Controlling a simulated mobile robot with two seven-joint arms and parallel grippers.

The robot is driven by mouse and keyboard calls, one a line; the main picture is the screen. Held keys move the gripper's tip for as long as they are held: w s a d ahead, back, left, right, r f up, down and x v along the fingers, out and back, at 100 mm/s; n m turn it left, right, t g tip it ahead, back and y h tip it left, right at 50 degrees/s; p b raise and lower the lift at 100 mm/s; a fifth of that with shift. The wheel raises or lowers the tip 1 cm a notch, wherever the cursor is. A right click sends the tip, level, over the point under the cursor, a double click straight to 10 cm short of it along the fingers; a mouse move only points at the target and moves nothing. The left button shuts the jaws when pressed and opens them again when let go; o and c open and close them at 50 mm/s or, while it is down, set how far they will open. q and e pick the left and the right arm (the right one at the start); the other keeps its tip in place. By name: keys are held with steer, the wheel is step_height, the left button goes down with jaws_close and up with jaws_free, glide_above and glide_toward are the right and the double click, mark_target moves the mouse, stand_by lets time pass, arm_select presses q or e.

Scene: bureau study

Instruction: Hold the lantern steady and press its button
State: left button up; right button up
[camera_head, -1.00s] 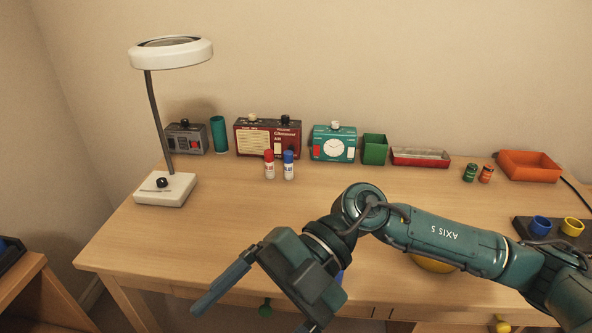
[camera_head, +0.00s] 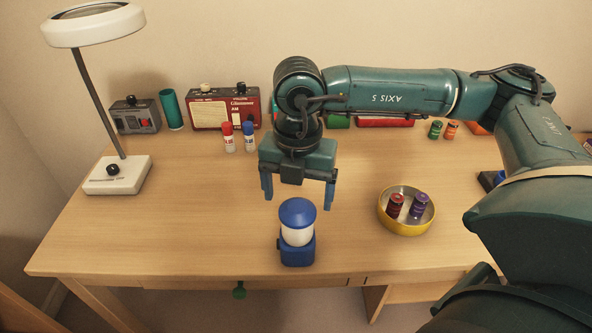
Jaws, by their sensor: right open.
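The lantern (camera_head: 297,234) stands upright near the front edge of the desk. It has a blue cap, a white globe and a blue base. A small dark bump shows on the left side of its base; I cannot tell whether it is the button. My right gripper (camera_head: 298,198) is open and empty, fingers pointing down. It is above and behind the lantern, with the fingers spread wider than its cap. I see no contact between them. My left gripper is not in view.
A yellow round tin (camera_head: 407,229) holding a red and a purple can is right of the lantern. A white lamp (camera_head: 117,177) stands at the left. A red radio (camera_head: 224,108), a grey box (camera_head: 135,117) and two glue sticks (camera_head: 239,138) are behind. The desk (camera_head: 190,225) left of the lantern is clear.

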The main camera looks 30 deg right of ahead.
mark_target(297, 219)
step_height(297, 219, down, 8)
steer(key=shift+r, duration=0.2)
steer(key=c, duration=1.2)
steer(key=shift+c, duration=0.2)
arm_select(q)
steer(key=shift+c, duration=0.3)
